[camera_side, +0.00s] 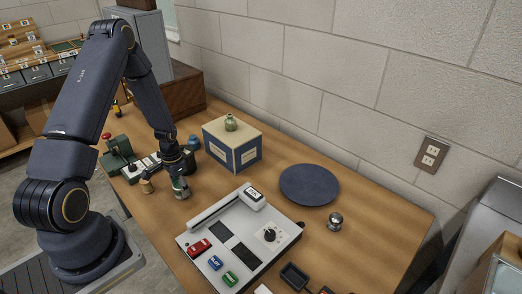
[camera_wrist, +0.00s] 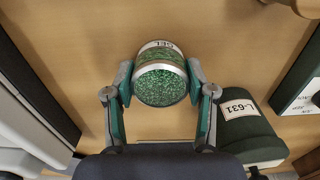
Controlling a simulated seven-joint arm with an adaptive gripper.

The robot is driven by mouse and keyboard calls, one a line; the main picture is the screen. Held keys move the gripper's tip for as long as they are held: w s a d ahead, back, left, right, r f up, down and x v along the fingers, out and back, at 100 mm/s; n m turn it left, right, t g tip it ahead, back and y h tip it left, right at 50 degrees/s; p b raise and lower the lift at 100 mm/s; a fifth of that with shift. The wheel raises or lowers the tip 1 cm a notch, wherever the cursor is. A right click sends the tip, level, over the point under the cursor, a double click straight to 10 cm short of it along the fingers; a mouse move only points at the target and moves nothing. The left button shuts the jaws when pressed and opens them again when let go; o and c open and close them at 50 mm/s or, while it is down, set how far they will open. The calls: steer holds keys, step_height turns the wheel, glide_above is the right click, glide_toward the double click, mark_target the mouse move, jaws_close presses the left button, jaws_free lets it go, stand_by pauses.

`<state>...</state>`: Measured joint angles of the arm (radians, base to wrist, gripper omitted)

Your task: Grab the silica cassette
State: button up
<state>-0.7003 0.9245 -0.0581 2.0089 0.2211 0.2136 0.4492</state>
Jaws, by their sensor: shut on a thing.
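The silica cassette is a short round canister with a clear face full of green granules and a pale band lettered GEL; it shows in the wrist view (camera_wrist: 161,82). My gripper (camera_wrist: 160,80) is shut on it, one teal finger pressed against each side. In the side view my gripper (camera_side: 181,188) points down near the left part of the wooden table, and its fingers mostly hide the cassette there. I cannot tell whether the cassette touches the table.
A green device labelled L-631 (camera_wrist: 245,125) is close at the right in the wrist view. In the side view a small wooden piece (camera_side: 147,187) stands beside my gripper. A blue-and-cream box (camera_side: 247,154), a dark round plate (camera_side: 309,185) and a white instrument panel (camera_side: 262,238) lie to the right.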

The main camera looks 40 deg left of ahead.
steer(key=c, duration=0.5)
steer(key=shift+r, duration=0.1)
